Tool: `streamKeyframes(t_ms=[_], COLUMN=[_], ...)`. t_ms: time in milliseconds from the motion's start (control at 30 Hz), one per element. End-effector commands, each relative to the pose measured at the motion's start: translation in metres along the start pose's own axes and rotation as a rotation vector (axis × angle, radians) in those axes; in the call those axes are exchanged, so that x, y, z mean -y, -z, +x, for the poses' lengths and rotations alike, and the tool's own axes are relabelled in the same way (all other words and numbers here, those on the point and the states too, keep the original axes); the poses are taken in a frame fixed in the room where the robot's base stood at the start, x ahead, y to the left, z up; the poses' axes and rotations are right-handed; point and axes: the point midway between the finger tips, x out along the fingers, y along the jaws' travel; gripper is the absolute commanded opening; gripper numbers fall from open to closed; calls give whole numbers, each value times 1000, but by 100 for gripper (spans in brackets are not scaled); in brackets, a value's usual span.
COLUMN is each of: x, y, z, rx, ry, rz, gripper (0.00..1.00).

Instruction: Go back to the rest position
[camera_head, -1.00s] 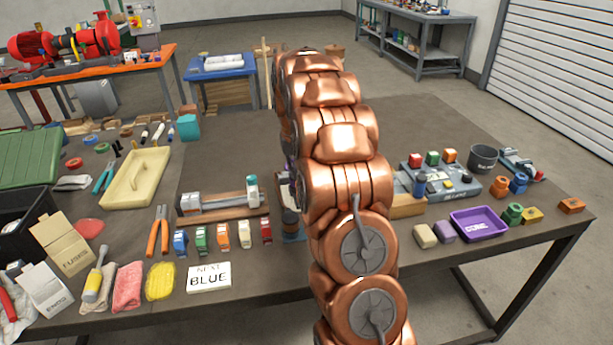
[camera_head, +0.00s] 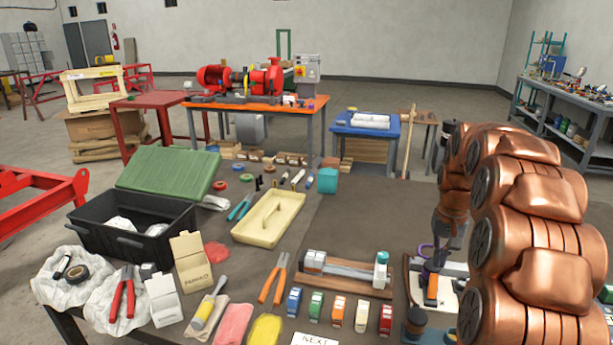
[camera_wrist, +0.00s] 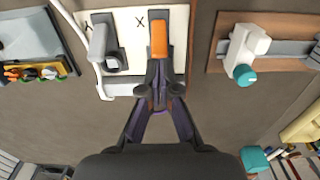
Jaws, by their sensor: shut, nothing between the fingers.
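My gripper (camera_wrist: 161,92) points down at the work table, its dark fingers closed together with nothing held. In the wrist view its tips overlap a white board (camera_wrist: 126,72) marked with an X. A part with an orange end (camera_wrist: 159,38) stands on that board just past the fingertips; I cannot tell whether they touch. A grey bracket-like part (camera_wrist: 98,45) is left of it. In the head view my copper arm is at the right, and the board (camera_head: 456,270) is partly hidden behind it. The orange part (camera_head: 432,287) shows below my gripper.
A wooden fixture with a teal-knobbed vise (camera_head: 345,270) stands beside the board. Bare table (camera_head: 350,215) shows behind the vise.

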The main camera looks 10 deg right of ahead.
Motion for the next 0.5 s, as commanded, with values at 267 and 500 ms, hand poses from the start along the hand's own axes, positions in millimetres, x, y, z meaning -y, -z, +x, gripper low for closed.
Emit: streamKeyframes(t_ms=[267,500], x=[38,76], y=[-47,-121], z=[-23,-43], rx=[16,47], ry=[4,3], rz=[-74,-169], gripper=[0,0])
